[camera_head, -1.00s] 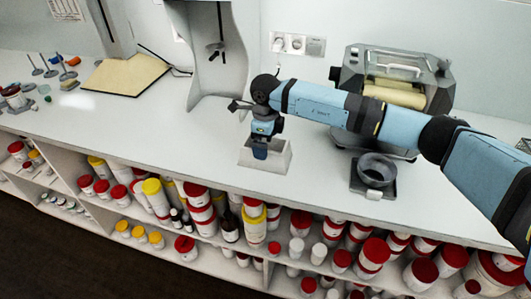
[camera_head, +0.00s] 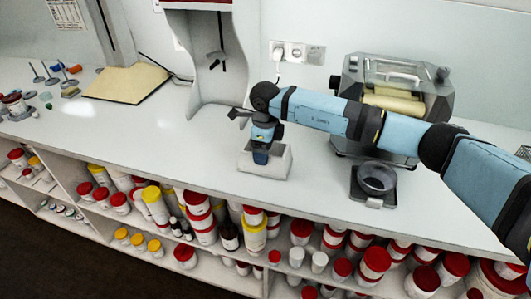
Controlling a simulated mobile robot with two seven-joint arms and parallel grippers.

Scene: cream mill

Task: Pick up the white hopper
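The white hopper (camera_head: 277,168) is a small, pale, box-like piece with sloping sides. My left gripper is out of view.
A roller mill (camera_head: 392,100) stands at the back right, behind my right arm. A dark bowl on a small scale (camera_head: 376,178) stands right of the hopper. A tan board (camera_head: 125,83) and small tools lie at left. Shelves of jars fill the space below. The counter's left middle is clear.

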